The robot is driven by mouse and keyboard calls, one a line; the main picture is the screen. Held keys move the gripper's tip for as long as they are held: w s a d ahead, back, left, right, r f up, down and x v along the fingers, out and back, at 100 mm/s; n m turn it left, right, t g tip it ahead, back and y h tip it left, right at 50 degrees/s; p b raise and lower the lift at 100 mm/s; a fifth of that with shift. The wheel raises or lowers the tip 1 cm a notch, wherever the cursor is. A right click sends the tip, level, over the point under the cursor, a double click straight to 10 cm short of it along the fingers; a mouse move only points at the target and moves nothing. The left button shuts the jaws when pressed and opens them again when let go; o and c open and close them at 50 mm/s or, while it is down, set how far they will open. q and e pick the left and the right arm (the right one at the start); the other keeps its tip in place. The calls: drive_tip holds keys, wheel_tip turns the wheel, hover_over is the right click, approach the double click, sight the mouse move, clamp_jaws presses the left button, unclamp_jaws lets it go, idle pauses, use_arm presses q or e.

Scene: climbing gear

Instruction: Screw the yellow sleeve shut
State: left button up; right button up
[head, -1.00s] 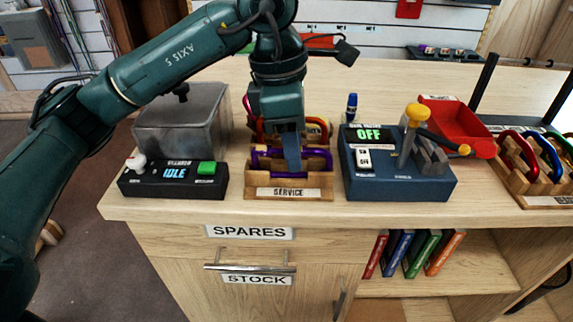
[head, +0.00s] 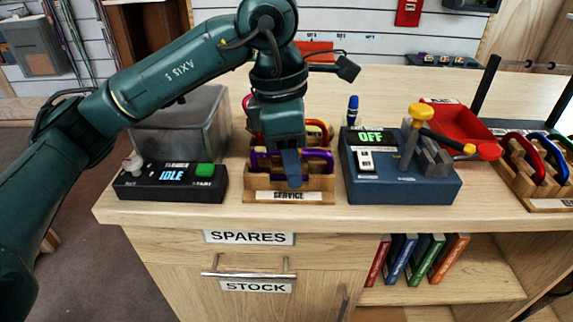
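A wooden rack labelled SERVICE (head: 256,196) stands at the front of the bench. A purple carabiner (head: 321,155) sits upright in its front row, and a red carabiner (head: 251,138) and others sit behind, partly hidden by my arm. I cannot make out a yellow sleeve on any of them. My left gripper (head: 292,172) points down at the middle of the purple carabiner, with a blue-grey finger in front of its upper bar. Whether it touches the carabiner, and whether it is open or shut, I cannot tell. My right gripper is not in view.
Left of the rack is a black box reading IDLE (head: 170,183) with a grey bin (head: 185,120) behind. Right of it is a blue tester reading OFF (head: 400,190) with a yellow-knobbed lever. A red tray (head: 450,116) and another carabiner rack (head: 545,200) stand further right.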

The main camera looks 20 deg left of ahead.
use_arm(q)
drive_tip(key=shift+s, duration=0.35)
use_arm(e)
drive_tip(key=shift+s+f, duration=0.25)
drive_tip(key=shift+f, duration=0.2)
use_arm(q)
drive_tip(key=shift+r, duration=0.2)
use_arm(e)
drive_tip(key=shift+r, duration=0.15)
use_arm(q)
drive_tip(key=shift+r+p, duration=0.9)
drive_tip(key=shift+r, duration=0.35)
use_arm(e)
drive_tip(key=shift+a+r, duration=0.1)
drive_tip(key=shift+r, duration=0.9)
use_arm(q)
drive_tip(key=shift+w+a, duration=0.15)
drive_tip(key=shift+w, duration=0.6)
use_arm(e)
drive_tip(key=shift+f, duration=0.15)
use_arm(q)
drive_tip(key=shift+f, duration=0.1)
